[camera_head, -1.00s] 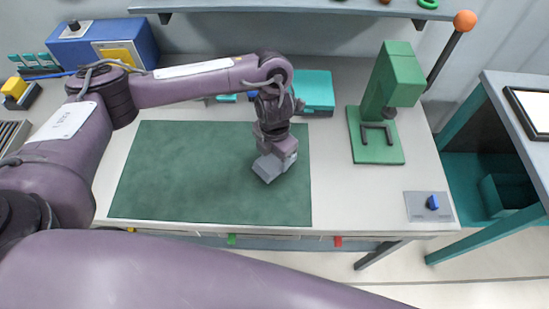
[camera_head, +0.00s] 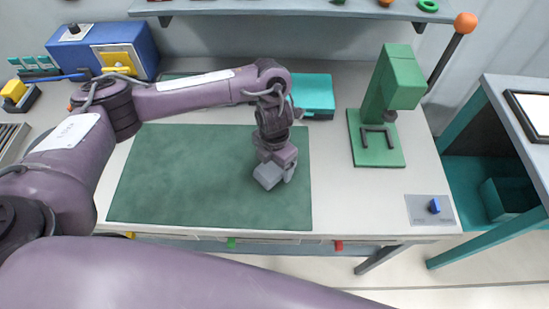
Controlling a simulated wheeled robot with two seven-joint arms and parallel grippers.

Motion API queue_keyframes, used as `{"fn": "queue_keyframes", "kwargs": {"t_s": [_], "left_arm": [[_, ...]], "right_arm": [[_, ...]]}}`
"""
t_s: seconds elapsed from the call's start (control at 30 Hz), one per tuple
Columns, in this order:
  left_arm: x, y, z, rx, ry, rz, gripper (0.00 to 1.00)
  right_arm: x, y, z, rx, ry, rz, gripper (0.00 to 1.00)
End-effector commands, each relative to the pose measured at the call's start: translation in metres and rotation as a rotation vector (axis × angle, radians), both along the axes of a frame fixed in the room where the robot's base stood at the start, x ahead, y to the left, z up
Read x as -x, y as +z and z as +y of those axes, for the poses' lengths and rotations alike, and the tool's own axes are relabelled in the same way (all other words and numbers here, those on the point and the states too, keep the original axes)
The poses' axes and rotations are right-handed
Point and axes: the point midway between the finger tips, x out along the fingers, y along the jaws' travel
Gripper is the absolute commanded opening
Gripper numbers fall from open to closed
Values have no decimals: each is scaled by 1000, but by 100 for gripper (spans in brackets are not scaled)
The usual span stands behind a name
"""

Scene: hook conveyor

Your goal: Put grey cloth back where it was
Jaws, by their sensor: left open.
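My left gripper (camera_head: 277,174) hangs over the right part of the green mat (camera_head: 190,185) on the workbench, its grey fingers pointing down. The fingers are apart and I see nothing between them. I cannot make out a grey cloth in this view; the arm and gripper cover part of the bench. My right gripper is out of view.
A green press (camera_head: 385,105) stands right of the mat, near a grey plate with a blue knob (camera_head: 434,206). A teal box (camera_head: 314,95) lies behind the gripper. A blue box (camera_head: 103,50) stands back left. A shelf (camera_head: 290,10) runs above.

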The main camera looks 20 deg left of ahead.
Motion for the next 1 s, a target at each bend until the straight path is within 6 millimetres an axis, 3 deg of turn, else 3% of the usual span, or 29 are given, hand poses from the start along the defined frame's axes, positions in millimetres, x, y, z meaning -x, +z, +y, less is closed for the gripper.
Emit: {"fn": "queue_keyframes", "kwargs": {"t_s": [0.17, 0.63, 0.8, 1.0], "left_arm": [[-2, 16, 0, 1, -3, -5, 80], [-1, 100, 0, -2, -2, -5, 80], [-1, 117, 0, 0, -1, -2, 80], [0, 123, 0, 0, 0, 1, 80]], "right_arm": [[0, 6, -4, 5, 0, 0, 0], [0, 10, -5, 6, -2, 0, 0], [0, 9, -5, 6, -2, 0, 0], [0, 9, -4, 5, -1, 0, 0]]}}
